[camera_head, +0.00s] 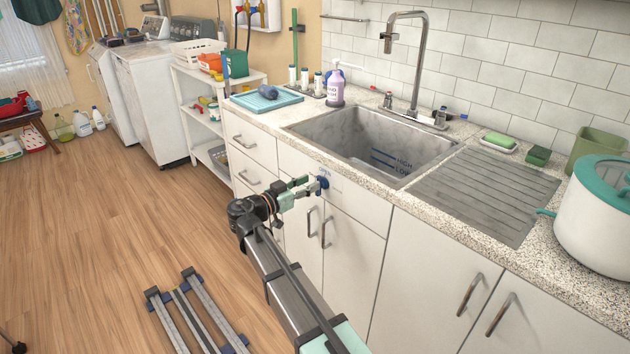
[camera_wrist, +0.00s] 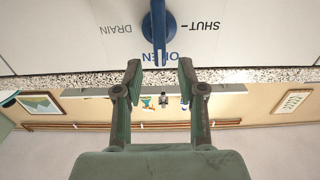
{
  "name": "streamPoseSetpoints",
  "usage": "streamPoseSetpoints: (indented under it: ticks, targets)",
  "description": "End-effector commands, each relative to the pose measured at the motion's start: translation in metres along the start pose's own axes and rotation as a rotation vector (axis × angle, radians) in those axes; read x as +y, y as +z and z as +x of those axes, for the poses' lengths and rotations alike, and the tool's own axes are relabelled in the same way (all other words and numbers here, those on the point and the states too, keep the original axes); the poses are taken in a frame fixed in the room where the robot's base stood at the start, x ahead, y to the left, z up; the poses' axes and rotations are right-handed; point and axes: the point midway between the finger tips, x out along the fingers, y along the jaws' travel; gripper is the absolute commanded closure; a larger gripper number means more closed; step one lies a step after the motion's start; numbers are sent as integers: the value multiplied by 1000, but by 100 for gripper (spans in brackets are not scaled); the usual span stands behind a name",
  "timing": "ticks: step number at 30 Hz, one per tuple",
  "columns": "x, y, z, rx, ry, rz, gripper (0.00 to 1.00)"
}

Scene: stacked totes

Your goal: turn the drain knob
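The blue drain knob (camera_head: 323,182) is on the white cabinet front below the sink (camera_head: 372,140). In the wrist view, which is upside down, the knob (camera_wrist: 158,24) has a narrow lever lying along the line to the word OPEN. The words DRAIN and SHUT are printed to either side. My gripper (camera_head: 304,187) is in front of the knob. In the wrist view my gripper (camera_wrist: 160,72) is open, its fingertips on either side of the lever's end in the picture. I see gaps on both sides; whether the lever is at fingertip depth I cannot tell.
The speckled counter edge (camera_wrist: 230,75) runs close by the knob. Cabinet handles (camera_head: 326,232) stick out below it. A white pot (camera_head: 590,225) stands at the counter's right. A metal rail frame (camera_head: 195,312) lies on the wooden floor, which is mostly clear at left.

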Motion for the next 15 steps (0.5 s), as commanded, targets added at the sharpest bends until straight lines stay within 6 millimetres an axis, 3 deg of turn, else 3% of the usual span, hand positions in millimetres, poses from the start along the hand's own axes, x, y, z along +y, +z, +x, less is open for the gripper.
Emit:
streamPoseSetpoints:
  ticks: [6, 15]
  targets:
    - [0, 0, 26, 0, 1, 0, 60]
    - [0, 0, 33, 0, -1, 0, 60]
